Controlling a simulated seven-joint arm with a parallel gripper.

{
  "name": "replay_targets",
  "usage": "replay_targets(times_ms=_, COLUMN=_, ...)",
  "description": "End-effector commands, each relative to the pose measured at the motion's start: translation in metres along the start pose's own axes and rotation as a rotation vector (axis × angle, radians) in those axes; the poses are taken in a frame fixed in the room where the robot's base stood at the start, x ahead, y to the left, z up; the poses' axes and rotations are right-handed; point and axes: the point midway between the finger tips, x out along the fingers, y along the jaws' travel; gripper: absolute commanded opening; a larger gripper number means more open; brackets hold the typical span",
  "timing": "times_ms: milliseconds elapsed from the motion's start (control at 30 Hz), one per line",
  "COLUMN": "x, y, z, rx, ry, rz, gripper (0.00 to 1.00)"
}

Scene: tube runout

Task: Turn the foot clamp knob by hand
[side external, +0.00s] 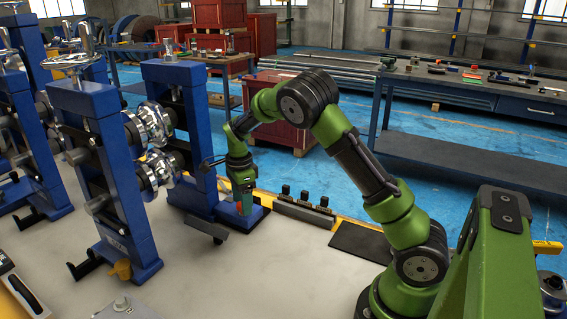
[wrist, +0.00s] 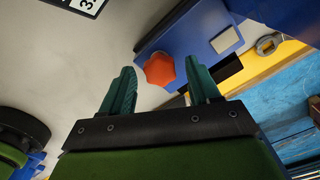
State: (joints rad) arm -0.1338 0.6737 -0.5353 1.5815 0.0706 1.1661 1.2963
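The foot clamp knob (wrist: 160,70) is an orange-red lobed knob beside the blue foot (wrist: 192,42) of a roll stand in the wrist view. My gripper (wrist: 160,66) is open, with its two dark green fingers apart. In that view the knob appears between the fingertips, with a gap on each side. I cannot tell how far beyond the tips it lies. In the side view my gripper (side external: 243,205) points down close to the foot of the far blue stand (side external: 178,125). The knob is mostly hidden there behind the gripper.
The near blue stand (side external: 105,170) with shiny rolls stands to the left, with a yellow-orange knob (side external: 121,270) at its foot. A grey rail with black blocks (side external: 304,208) and a dark mat (side external: 361,243) lie right of my gripper.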

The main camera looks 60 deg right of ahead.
Motion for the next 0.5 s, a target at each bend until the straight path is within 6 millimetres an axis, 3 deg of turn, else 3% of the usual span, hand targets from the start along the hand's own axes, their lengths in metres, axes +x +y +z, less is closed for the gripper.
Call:
replay_targets(times_ms=267, x=-0.001, y=0.000, z=0.000, rx=0.002, ry=0.000, rz=0.000, gripper=0.61)
replay_targets(times_ms=500, x=-0.021, y=-0.001, z=0.000, rx=0.002, ry=0.000, rz=-0.002, gripper=0.61)
